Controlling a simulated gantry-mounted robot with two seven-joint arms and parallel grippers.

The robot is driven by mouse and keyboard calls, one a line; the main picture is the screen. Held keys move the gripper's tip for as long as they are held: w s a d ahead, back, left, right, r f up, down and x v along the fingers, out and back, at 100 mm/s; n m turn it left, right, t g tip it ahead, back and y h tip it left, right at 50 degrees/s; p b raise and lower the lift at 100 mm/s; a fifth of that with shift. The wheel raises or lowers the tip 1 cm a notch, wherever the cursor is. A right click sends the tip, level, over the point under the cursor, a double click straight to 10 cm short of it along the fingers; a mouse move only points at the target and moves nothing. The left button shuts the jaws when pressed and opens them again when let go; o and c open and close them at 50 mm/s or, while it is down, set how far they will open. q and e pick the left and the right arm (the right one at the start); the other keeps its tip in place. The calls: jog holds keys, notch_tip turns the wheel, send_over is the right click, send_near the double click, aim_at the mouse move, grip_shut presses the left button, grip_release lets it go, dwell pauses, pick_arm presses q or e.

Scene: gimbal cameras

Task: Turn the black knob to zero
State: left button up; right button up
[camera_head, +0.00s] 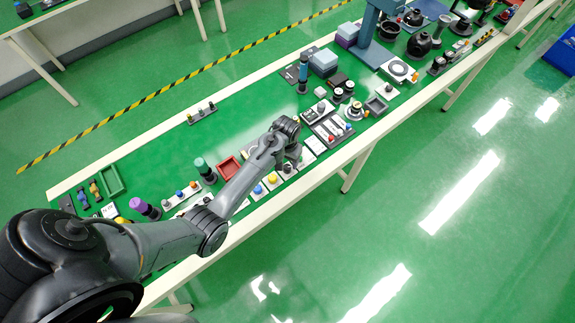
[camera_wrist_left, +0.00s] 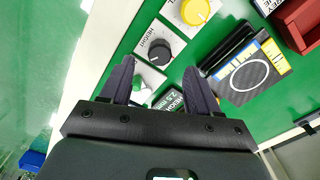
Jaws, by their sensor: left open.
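The black knob (camera_wrist_left: 159,54) sits on a white plate marked HEIGHT in the left wrist view. A pale pointer line crosses its top; I cannot read its setting. In the head view the black knob (camera_head: 287,168) is small, just below the end of my left arm. My left gripper (camera_wrist_left: 159,64) is open, with its two dark fingers apart on either side of the knob's near side. I cannot tell how far above the panel the fingertips are. In the head view the left gripper (camera_head: 291,156) is partly hidden by its own wrist. My right gripper is not in view.
A yellow knob (camera_wrist_left: 194,10) is on the neighbouring plate. A green-topped control (camera_wrist_left: 140,84) lies between the fingers. Open green table (camera_head: 165,150) lies behind the arm.

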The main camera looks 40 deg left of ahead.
aim_at(287, 167)
pick_arm(q)
jog(key=shift+w+f+b, duration=0.1)
jog(key=shift+f+b, duration=0.25)
jog(key=shift+f, duration=2.25)
jog(key=c, duration=1)
jog(key=shift+c, duration=0.2)
